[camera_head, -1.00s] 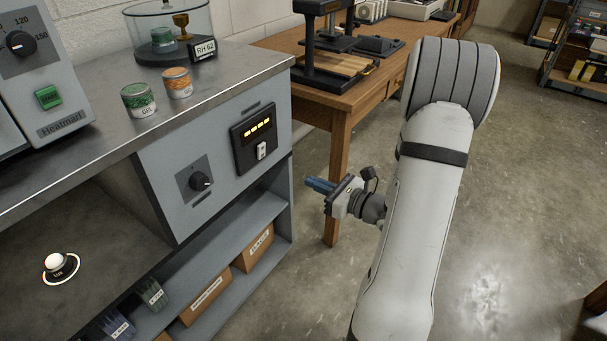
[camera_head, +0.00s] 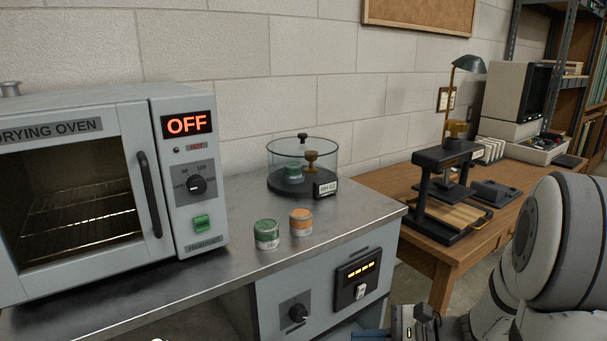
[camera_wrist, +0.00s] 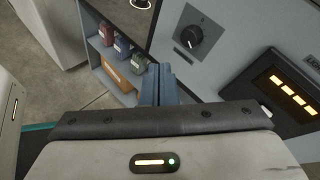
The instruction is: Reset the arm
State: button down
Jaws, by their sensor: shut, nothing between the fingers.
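My gripper (camera_head: 369,334) shows at the bottom edge of the head view, in front of the grey cabinet (camera_head: 325,272) and below its lit panel (camera_head: 357,277). Only the tips of its blue fingers and part of the wrist are in that picture. In the wrist view the blue fingers (camera_wrist: 158,84) are together and empty, with the cabinet front and its dark knob (camera_wrist: 191,37) beyond them. My arm is at the lower right of the head view, bent, with much of it below the frame.
A drying oven (camera_head: 80,190) reading OFF stands on the metal counter. A green tin (camera_head: 267,235), an orange tin (camera_head: 301,222) and a glass jar (camera_head: 303,165) stand right of it. A wooden table (camera_head: 425,250) carries a press (camera_head: 447,190).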

jog(key=s+a+r+n+g+h+p, duration=0.35)
jog(key=s+r+n+p, duration=0.2)
jog(key=r, duration=0.25)
jog(key=s+d+r+n+h+p, duration=0.2)
jog(key=d+r+n+h+p, duration=0.1)
jog(key=r, duration=0.5)
jog(key=s+d+r+n+t+h+p, duration=0.1)
jog(key=s+d+r+n+h+p, duration=0.1)
jog(key=r+n+h+p, duration=0.4)
notch_tip(320, 180, up, 2)
jog(key=s+n+p, duration=0.1)
jog(key=n+p, duration=0.1)
jog(key=n, duration=0.1)
jog(key=shift+s+d, duration=0.15)
jog(key=shift+d, duration=0.25)
jog(key=shift+n, duration=0.25)
